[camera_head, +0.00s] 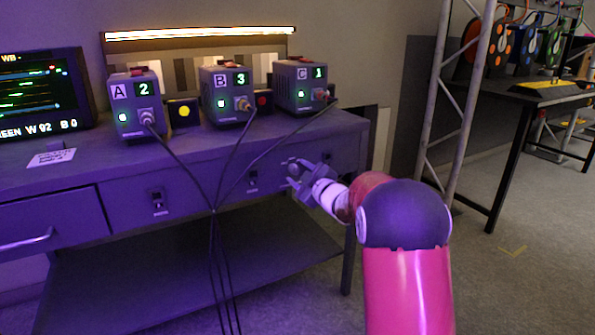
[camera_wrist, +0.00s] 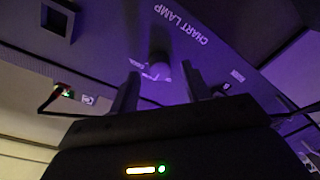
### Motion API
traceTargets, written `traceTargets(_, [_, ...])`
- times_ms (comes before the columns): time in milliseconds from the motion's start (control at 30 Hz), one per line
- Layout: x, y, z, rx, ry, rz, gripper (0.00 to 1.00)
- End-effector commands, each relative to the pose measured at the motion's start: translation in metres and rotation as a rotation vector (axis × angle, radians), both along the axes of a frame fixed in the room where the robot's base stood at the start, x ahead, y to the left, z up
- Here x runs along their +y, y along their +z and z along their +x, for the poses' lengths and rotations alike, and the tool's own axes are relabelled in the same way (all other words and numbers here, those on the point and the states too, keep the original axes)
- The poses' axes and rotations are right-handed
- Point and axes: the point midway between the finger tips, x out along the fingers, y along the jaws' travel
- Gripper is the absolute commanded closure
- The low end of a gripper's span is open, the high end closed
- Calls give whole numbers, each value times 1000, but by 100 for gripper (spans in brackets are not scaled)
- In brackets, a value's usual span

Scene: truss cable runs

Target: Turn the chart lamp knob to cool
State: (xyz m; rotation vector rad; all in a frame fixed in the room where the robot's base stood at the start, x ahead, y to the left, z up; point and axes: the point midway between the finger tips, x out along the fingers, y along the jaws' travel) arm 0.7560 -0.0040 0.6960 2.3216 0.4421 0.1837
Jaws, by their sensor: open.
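In the wrist view the chart lamp knob (camera_wrist: 159,50) is a dark round stub on the purple-lit desk front, beside the white CHART LAMP lettering (camera_wrist: 181,24). Small white labels sit to either side of it, too small to read. My gripper (camera_wrist: 161,84) is open, its two fingers apart on either side of the knob's line; I cannot tell whether they touch it. In the head view my gripper (camera_head: 296,180) is at the desk's front panel, below box C, and largely hides the knob. The knob's pointing direction is not clear. The lamp bar (camera_head: 200,33) above the desk glows warm white.
Boxes A (camera_head: 137,104), B (camera_head: 228,95) and C (camera_head: 300,86) stand on the desk (camera_head: 80,180), with cables hanging down in front, left of my gripper. Two switches (camera_head: 158,203) are on the front panel. A truss post (camera_head: 455,110) rises right of the desk.

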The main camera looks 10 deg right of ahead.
Motion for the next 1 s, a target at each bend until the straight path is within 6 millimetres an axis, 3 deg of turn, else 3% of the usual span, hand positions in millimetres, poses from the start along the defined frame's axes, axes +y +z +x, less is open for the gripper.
traceTargets(167, [5, 0, 13, 1, -1, 1, 52])
traceTargets(433, [6, 0, 15, 2, -1, 0, 52])
traceTargets(800, [6, 0, 15, 1, -1, 1, 97])
traceTargets(1000, [6, 0, 15, 6, -1, 16, 97])
